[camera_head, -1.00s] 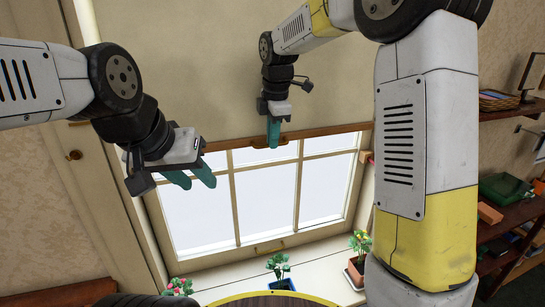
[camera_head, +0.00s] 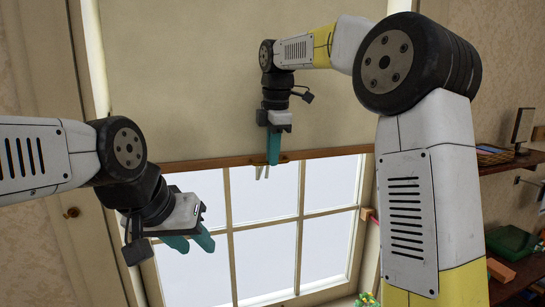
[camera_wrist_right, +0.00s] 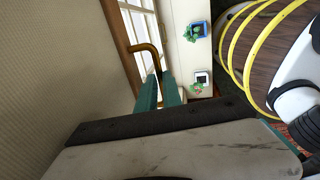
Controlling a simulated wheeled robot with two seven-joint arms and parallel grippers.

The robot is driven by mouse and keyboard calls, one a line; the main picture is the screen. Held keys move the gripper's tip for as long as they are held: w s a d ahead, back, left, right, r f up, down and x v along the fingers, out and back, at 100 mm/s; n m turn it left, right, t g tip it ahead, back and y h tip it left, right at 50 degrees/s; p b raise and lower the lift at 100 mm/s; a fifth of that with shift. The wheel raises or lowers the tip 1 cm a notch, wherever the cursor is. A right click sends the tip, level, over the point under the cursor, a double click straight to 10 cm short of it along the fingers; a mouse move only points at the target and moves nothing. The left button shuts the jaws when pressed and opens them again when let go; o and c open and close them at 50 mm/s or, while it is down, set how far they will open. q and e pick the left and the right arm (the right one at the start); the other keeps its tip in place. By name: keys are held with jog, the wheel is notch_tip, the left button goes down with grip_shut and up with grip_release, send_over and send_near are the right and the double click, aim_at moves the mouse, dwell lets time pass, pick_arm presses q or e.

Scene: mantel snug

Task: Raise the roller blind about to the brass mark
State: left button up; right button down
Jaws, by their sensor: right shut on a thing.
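The cream roller blind (camera_head: 190,90) covers the upper window and ends in a wooden bottom bar (camera_head: 225,163). My right gripper (camera_head: 273,155) is at the middle of this bar. In the right wrist view its green fingers (camera_wrist_right: 162,88) are shut on the end of a bent brass handle (camera_wrist_right: 147,48), which joins the bar. In the head view the fingers hide most of the handle. My left gripper (camera_head: 190,243) hangs in front of the left window panes, its fingers apart and empty. I cannot make out the brass mark for certain.
A wooden block (camera_head: 366,213) sits on the right window frame. Potted plants (camera_wrist_right: 194,32) stand on the sill.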

jog(key=c, duration=1.5)
grip_release()
notch_tip(320, 180, up, 8)
jog(key=s, duration=0.1)
jog(key=shift+s+d+f, duration=0.15)
jog(key=shift+d+f, duration=0.05)
